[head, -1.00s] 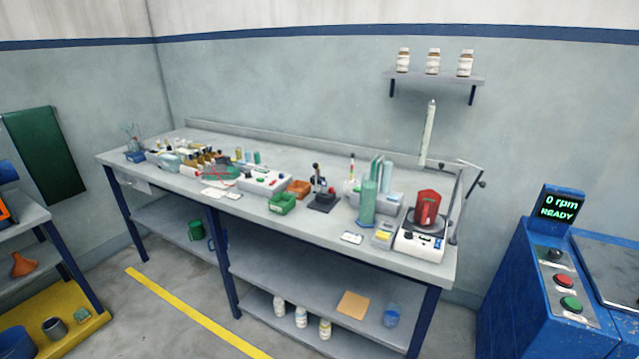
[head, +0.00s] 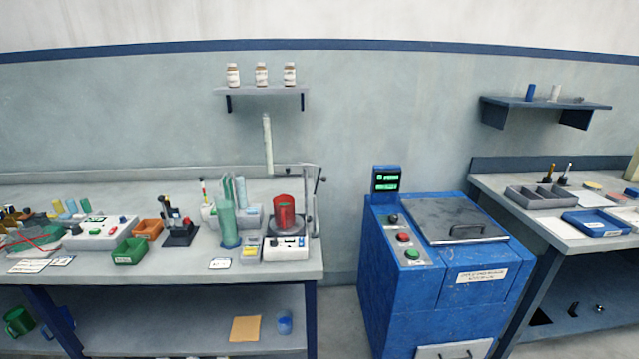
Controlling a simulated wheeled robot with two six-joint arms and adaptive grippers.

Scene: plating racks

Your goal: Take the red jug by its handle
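The red jug (head: 285,214) stands upright on a white bench device (head: 286,250) at the right end of the grey workbench in the head view. Its handle is hard to make out at this size. Neither of my grippers is in the head view.
A green cylinder (head: 228,226) stands left of the jug, and a stand with a thin upright rod is just right of it. A blue machine (head: 440,285) stands on the floor right of the bench. A shelf (head: 262,91) with bottles hangs above.

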